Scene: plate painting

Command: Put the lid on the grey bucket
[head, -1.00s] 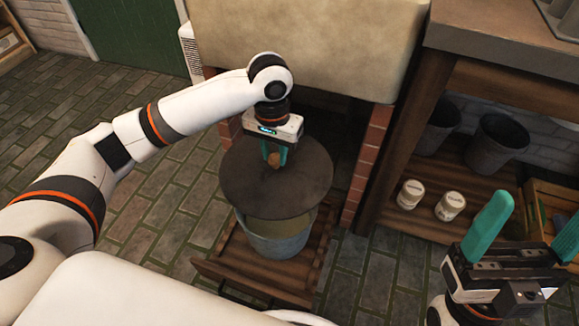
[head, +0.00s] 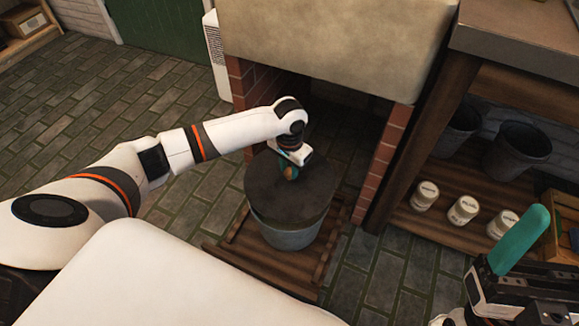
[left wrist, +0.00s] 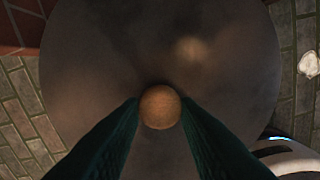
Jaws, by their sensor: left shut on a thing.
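The grey bucket (head: 290,236) stands on a low wooden slatted platform. The dark round lid (head: 290,203) lies over the bucket's top and covers its opening; I cannot tell whether it is fully seated on the rim. My left gripper (head: 290,172) is shut on the lid's round wooden knob, which shows between the fingers in the left wrist view (left wrist: 160,107). The lid (left wrist: 90,60) fills most of that view. My right gripper (head: 515,245) is at the lower right of the head view; one teal finger shows clearly, and its jaw opening cannot be made out.
The slatted platform (head: 225,262) sits before a brick-sided recess under a stone sink (head: 340,40). A brick pillar (head: 385,160) is close on the right. A wooden shelf holds dark buckets (head: 520,150) and several white jars (head: 463,210). The tiled floor at left is clear.

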